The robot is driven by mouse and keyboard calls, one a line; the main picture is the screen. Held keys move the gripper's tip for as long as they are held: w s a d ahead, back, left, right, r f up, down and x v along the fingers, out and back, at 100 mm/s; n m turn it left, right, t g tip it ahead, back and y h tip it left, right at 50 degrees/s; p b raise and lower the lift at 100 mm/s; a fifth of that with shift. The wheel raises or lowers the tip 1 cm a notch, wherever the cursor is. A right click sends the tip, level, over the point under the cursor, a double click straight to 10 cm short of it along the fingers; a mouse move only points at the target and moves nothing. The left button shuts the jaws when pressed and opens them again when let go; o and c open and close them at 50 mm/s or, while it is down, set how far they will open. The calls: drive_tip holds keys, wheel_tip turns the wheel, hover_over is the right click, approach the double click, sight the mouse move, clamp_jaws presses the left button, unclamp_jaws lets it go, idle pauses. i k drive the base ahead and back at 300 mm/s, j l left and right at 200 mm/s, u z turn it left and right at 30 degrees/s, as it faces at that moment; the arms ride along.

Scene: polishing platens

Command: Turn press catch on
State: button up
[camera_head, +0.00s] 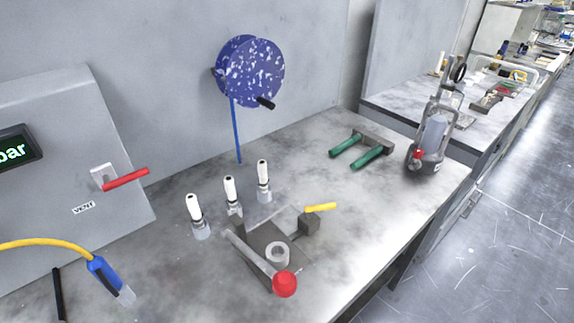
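A small grey press stands on the bench, with a base plate (262,238), a long grey lever ending in a red ball (285,284), and a pale ring (277,253) on its plate. At its right side a dark block (306,224) carries a short yellow handle (320,207), which points to the right and lies roughly level. This looks like the press catch, though no label shows on it. My gripper is not in view.
Several white-handled tools (230,188) stand upright behind the press. A red vent lever (126,178) is on the left panel, beside a yellow hose with a blue end (104,275). A blue reel (250,72) hangs on the wall. Green-handled pliers (366,156) and a grey device (432,142) are farther right.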

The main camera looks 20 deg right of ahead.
sight(309, 209)
drive_tip(key=i+l, duration=0.15)
drive_tip(key=l, duration=0.25)
drive_tip(key=i+l, duration=0.15)
drive_tip(key=l, duration=0.25)
drive_tip(key=i+l, duration=0.15)
drive_tip(key=l, duration=0.2)
drive_tip(key=i+l, duration=0.1)
drive_tip(key=l, duration=0.3)
drive_tip(key=i+u, duration=0.05)
